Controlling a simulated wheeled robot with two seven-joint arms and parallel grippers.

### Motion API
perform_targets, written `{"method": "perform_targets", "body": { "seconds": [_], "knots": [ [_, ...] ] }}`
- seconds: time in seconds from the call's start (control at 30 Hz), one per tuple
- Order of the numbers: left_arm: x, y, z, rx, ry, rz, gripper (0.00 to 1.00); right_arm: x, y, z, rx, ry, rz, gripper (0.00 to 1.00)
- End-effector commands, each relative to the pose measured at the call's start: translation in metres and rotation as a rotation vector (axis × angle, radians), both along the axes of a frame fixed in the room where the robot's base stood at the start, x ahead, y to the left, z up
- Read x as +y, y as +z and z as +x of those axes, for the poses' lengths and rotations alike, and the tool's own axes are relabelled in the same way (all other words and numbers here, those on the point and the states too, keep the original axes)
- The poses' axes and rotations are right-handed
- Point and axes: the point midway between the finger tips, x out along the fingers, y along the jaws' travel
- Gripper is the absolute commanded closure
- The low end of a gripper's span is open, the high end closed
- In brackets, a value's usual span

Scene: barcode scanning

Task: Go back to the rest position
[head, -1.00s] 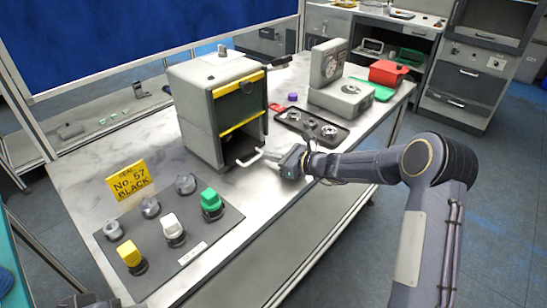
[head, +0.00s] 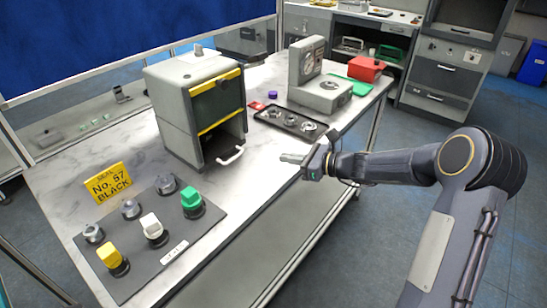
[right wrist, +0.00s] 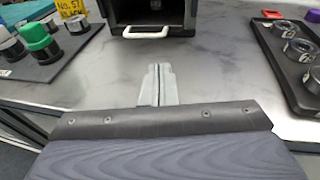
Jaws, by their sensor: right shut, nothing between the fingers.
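My right gripper (head: 292,158) is shut and empty over the front part of the marble-topped table (head: 255,185). In the right wrist view its closed fingers (right wrist: 157,85) point toward the grey box. The grey box (head: 178,110) has yellow-edged front panels and a white handle (head: 231,156) low at its open bottom. My right fingertips are apart from this handle, to its right in the head view. My left gripper is not in view.
A grey board (head: 150,235) with green, white and yellow-topped stamps lies front left by a yellow sign (head: 108,183). A black tray (head: 290,124) with metal rings, a grey device (head: 318,92) and a red case (head: 366,68) stand at right. Table room around my gripper is clear.

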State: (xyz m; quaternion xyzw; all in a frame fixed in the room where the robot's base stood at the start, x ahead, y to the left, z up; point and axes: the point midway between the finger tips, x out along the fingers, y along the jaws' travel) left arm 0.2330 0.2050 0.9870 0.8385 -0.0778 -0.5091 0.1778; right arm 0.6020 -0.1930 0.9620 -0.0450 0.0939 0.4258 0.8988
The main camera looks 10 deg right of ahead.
Motion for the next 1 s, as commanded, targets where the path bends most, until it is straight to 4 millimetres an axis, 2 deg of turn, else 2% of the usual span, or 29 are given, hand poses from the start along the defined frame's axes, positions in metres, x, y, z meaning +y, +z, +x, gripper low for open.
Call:
{"method": "perform_targets", "body": {
  "seconds": [0.1, 0.3, 0.37, 0.43, 0.57, 0.7, 0.8, 0.9, 1.0],
  "knots": [
    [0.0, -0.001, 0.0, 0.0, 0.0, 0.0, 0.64, -0.008, 0.002, -0.007, 0.001, 0.0, -0.001, 1.0],
    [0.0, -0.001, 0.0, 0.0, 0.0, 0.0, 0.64, -0.01, 0.006, -0.013, -0.009, 0.011, -0.014, 1.0],
    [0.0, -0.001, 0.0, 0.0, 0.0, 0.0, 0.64, -0.006, 0.014, -0.021, -0.035, 0.037, -0.053, 1.0],
    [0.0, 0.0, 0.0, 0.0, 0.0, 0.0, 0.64, 0.001, 0.028, -0.039, -0.093, 0.094, -0.138, 1.0],
    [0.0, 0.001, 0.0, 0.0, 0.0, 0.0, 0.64, 0.017, 0.06, -0.1, -0.268, 0.269, -0.399, 1.0],
    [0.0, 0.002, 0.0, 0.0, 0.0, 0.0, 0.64, 0.026, 0.076, -0.181, -0.49, 0.491, -0.726, 1.0],
    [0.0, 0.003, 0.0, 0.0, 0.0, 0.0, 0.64, 0.024, 0.077, -0.235, -0.644, 0.646, -0.954, 1.0],
    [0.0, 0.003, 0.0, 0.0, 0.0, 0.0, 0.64, 0.018, 0.069, -0.284, -0.788, 0.801, -1.177, 1.0],
    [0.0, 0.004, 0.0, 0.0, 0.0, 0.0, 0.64, 0.008, 0.056, -0.322, -0.906, 0.94, -1.373, 1.0]
  ]
}}
